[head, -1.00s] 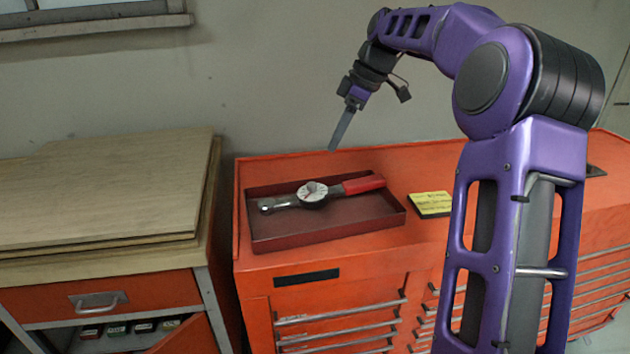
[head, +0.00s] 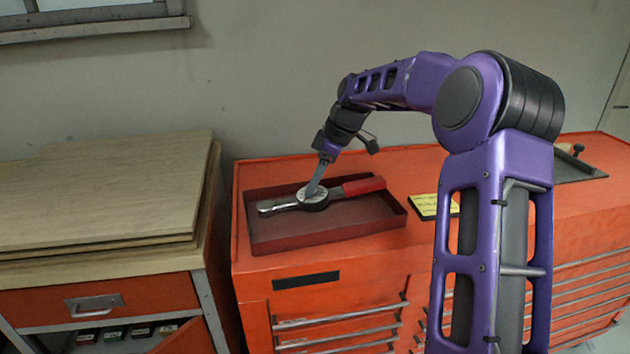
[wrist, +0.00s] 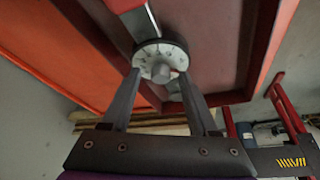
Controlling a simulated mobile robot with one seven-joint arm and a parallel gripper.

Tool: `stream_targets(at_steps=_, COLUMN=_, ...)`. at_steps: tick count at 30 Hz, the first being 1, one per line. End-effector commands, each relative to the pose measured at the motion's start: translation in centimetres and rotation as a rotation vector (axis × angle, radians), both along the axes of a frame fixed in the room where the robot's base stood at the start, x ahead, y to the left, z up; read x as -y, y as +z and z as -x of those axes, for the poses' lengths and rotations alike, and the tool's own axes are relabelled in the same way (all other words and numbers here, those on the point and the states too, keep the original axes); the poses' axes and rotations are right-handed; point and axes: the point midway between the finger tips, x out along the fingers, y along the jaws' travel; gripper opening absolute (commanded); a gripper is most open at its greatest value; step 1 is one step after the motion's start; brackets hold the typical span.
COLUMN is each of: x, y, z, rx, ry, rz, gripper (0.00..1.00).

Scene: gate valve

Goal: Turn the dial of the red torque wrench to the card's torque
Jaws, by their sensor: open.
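The torque wrench (head: 340,190) with a red handle lies in a dark red tray (head: 330,236) on the orange tool cabinet. Its round white dial (wrist: 160,60) with a grey centre knob shows in the wrist view. My gripper (head: 312,192) points down at the dial from above in the head view and partly covers it. In the wrist view my gripper (wrist: 162,75) is open, with one finger on each side of the dial's lower part. I cannot tell whether the fingers touch it. The yellow card (head: 430,206) lies right of the tray; its writing is too small to read.
A wooden-topped bench (head: 100,200) with stacked boards stands left of the cabinet (head: 350,270). The tray's low walls surround the wrench. A dark tray (head: 578,168) lies at the cabinet's far right. The wall is close behind.

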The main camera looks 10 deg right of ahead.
Motion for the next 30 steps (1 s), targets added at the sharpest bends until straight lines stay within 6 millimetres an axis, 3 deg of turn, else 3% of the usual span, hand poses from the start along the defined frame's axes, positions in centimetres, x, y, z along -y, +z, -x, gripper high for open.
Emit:
stream_targets(at_steps=2, x=0.00, y=0.01, z=0.00, rx=0.000, ry=0.000, rz=0.000, gripper=0.55)
stream_targets(at_steps=11, x=0.01, y=0.04, z=0.01, rx=0.000, ry=0.000, rz=0.000, gripper=0.01)
stream_targets(at_steps=22, x=0.02, y=0.01, z=0.02, rx=0.003, ry=-0.017, rz=0.000, gripper=0.00)
stream_targets(at_steps=30, x=-0.02, y=-0.14, z=0.18, rx=0.020, ry=-0.139, rz=0.001, gripper=0.00)
